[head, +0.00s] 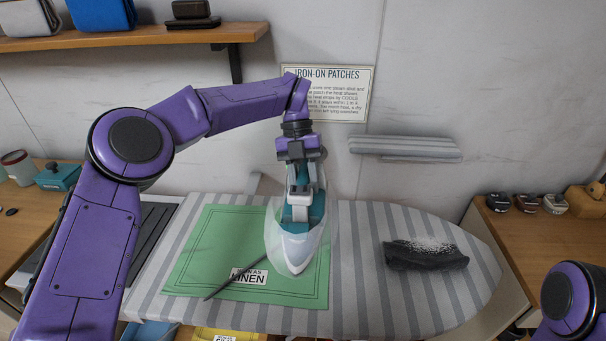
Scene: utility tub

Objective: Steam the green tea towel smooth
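The green tea towel (205,252) lies flat on the striped ironing board (365,290), with a white label on it reading in part "LINEN". My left gripper (301,180) is shut on the teal and white iron (297,243), over the right part of the towel. A pale translucent haze surrounds the iron. I cannot tell whether the iron touches the cloth. A thin dark stick-like line (235,279) crosses the towel's lower part.
A dark rolled cloth with white specks (426,254) lies on the board's right part. A small striped sleeve board (405,148) stands behind. Wooden counters flank the board, with small irons (526,203) at right. A sign (328,93) hangs on the wall; a shelf (130,38) is upper left.

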